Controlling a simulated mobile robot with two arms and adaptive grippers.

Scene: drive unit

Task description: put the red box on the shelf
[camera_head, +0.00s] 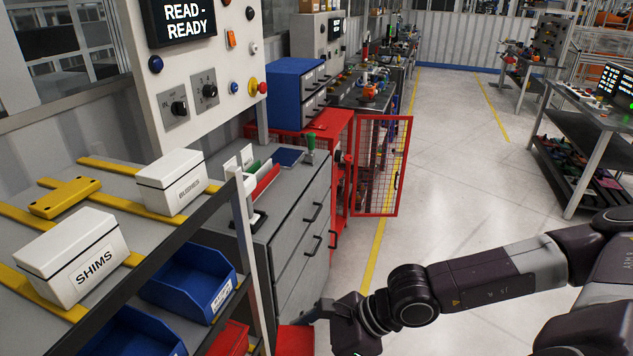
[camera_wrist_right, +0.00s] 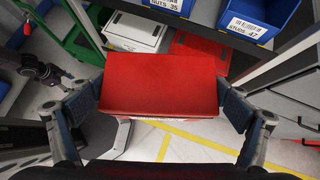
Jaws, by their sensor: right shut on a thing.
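The red box (camera_wrist_right: 160,84) is held between the two fingers of my right gripper (camera_wrist_right: 161,102) in the right wrist view. In the head view the red box (camera_head: 295,341) shows at the bottom edge, partly cut off, beside the shelf unit's right post. My right gripper (camera_head: 325,312) is shut on it, reaching in from the right. The shelf unit (camera_head: 187,228) stands at the left. Its top level carries a white SHIMS box (camera_head: 75,258), a second white box (camera_head: 172,183) and a yellow block (camera_head: 65,198).
A grey drawer cabinet (camera_head: 300,225) stands behind the shelf unit, with an open red mesh door (camera_head: 384,168) beyond. The floor (camera_head: 455,150) to the right is clear.

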